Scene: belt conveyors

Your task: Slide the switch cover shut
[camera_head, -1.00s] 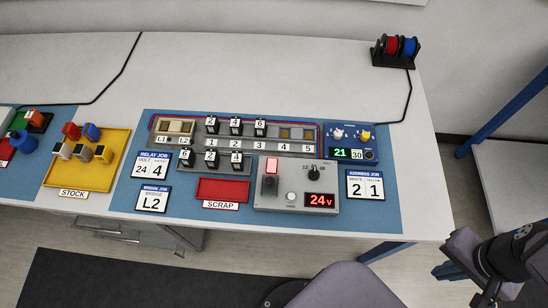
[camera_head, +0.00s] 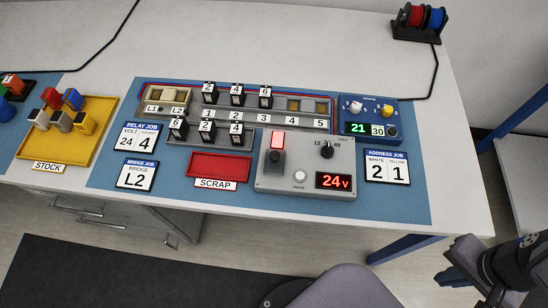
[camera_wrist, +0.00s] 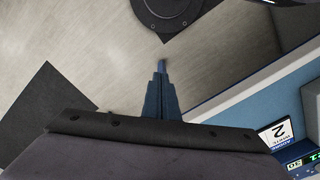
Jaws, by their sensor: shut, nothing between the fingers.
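The grey power box (camera_head: 304,181) stands at the front right of the blue mat. On its left side are a lit red part (camera_head: 278,141) and a black block (camera_head: 273,160) just in front of it. This looks like the switch and its cover, but I cannot tell which part slides. In the wrist view my gripper (camera_wrist: 162,66) is shut and empty, over the floor and away from the box. My arm shows at the lower right of the head view.
A rail with several relays (camera_head: 237,95) lies behind the box. A red scrap tray (camera_head: 219,166) is left of it, and a blue address unit (camera_head: 369,115) is behind right. A yellow stock tray (camera_head: 55,142) stands at far left. The front right bench corner is clear.

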